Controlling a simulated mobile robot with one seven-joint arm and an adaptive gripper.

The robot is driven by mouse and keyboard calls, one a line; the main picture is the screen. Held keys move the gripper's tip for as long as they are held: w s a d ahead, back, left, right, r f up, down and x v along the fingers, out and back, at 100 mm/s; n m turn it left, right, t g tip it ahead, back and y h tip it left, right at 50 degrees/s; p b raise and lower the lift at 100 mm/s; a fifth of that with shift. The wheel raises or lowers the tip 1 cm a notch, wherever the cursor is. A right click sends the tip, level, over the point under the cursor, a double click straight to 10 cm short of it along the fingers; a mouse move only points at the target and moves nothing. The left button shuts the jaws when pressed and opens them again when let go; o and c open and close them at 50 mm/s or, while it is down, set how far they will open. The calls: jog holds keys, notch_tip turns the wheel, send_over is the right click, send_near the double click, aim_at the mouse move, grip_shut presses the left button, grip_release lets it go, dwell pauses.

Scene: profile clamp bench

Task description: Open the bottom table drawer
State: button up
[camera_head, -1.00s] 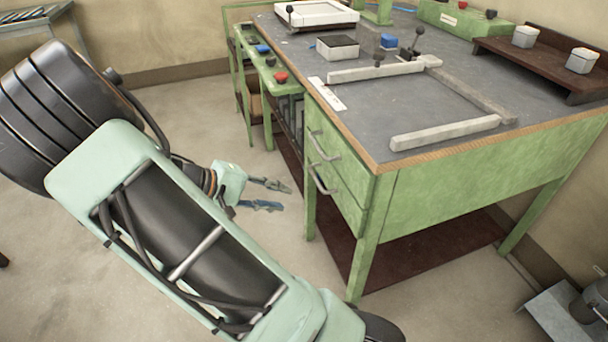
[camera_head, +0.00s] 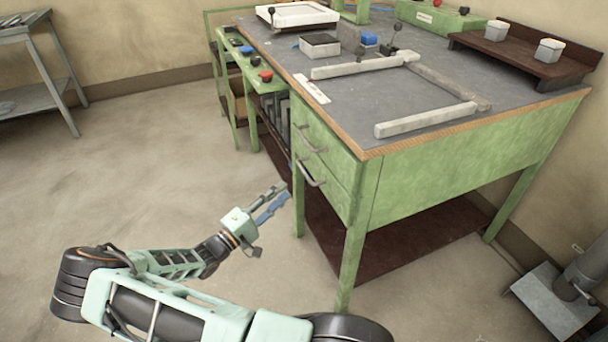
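The green table (camera_head: 450,180) has two drawers in its left end, one above the other, and both look shut. The bottom drawer (camera_head: 335,192) has a grey bar handle (camera_head: 312,180) near its far side. The top drawer (camera_head: 328,152) has a similar handle (camera_head: 306,140) above it. My gripper (camera_head: 286,190) is left of the bottom drawer and points toward it. Its two fingers look apart with nothing between them. In the picture the fingertips are just left of and slightly below the bottom handle; I cannot tell the exact distance, but they appear not to touch it.
A dark red lower shelf (camera_head: 410,240) lies under the table, and a front table leg (camera_head: 350,270) stands close to my arm. A smaller green bench (camera_head: 252,72) stands behind the drawers. Clamp bars (camera_head: 425,121) lie on the tabletop. The floor (camera_head: 150,160) at left is clear.

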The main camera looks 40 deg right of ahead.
aim_at(305, 172)
jog(key=b+x, duration=0.2)
jog(key=x, duration=0.8)
jog(key=shift+d, duration=0.35)
jog(key=shift+c, duration=0.7)
grip_shut()
